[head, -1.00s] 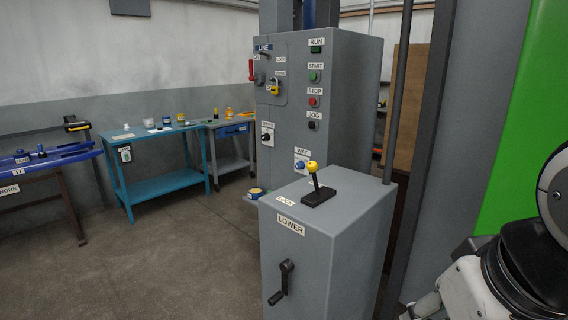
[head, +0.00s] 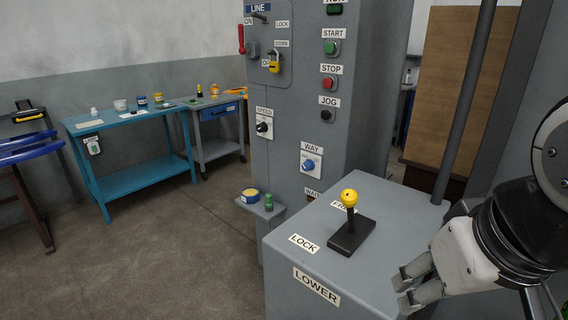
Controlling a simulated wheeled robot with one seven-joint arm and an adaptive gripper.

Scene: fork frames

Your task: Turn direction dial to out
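A blue dial (head: 309,165) on a white plate labelled WAY sits on the front of the grey control cabinet (head: 285,190). A pale pointer mark shows on it, but its setting is too small to read. A black dial (head: 263,127) labelled SPEED is further up and left. My gripper (head: 402,288) is at the lower right, in front of the lower grey box and well apart from the blue dial. Its two fingers are spread with a gap between them, and nothing shows in it.
The grey box (head: 318,262) labelled LOWER carries a yellow-knobbed lever (head: 349,198) between my gripper and the dial. A small shelf (head: 262,205) holds a tin and a green item. A grey post (head: 466,100) stands right. Open floor (head: 150,250) lies left.

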